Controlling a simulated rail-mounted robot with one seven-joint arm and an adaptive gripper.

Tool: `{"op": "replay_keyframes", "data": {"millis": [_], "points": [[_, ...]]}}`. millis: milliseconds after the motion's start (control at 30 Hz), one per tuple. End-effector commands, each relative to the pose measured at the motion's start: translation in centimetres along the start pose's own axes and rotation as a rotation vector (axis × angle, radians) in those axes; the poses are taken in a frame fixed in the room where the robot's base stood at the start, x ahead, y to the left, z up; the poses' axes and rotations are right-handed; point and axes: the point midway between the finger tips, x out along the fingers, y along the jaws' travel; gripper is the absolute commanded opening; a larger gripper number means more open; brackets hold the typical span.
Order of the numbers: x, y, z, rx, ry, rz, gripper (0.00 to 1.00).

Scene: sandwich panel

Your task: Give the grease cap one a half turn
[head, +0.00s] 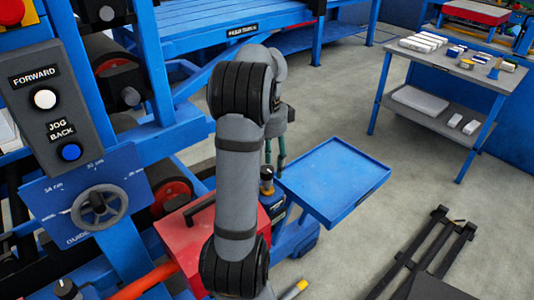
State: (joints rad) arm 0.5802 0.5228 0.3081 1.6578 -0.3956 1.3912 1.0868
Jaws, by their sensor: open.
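My gripper (275,160) shows partly behind my own arm, with two thin greenish fingers pointing down and apart. It is open, with nothing seen between the fingers.
A blue tray (358,196) lies just right of the gripper. A red box (190,240) with a black handle is at the lower left, partly behind my arm. A handwheel (99,207) and control box (50,108) are at left. A parts table (446,62) stands far right.

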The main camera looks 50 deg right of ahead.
Motion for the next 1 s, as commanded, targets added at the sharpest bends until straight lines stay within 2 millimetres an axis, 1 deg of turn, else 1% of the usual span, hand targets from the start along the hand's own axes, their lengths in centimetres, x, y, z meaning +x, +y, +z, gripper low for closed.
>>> {"op": "replay_keyframes", "data": {"millis": [167,300,400,500,600,700,1000], "points": [[-3.0,-0.1,-0.1,0.002,0.001,-0.008,0.51],[-6.2,-0.1,-0.1,0.001,0.001,-0.007,0.51],[-8.1,-0.2,-0.1,0.001,0.001,-0.007,0.51],[-9.6,-0.1,-0.1,0.000,0.002,-0.004,0.51],[-10.6,-0.1,0.0,0.000,0.001,-0.002,0.51],[-11.2,0.0,-0.1,0.001,0.001,-0.002,0.51],[-11.5,0.0,0.0,0.001,0.000,0.000,0.51]]}}
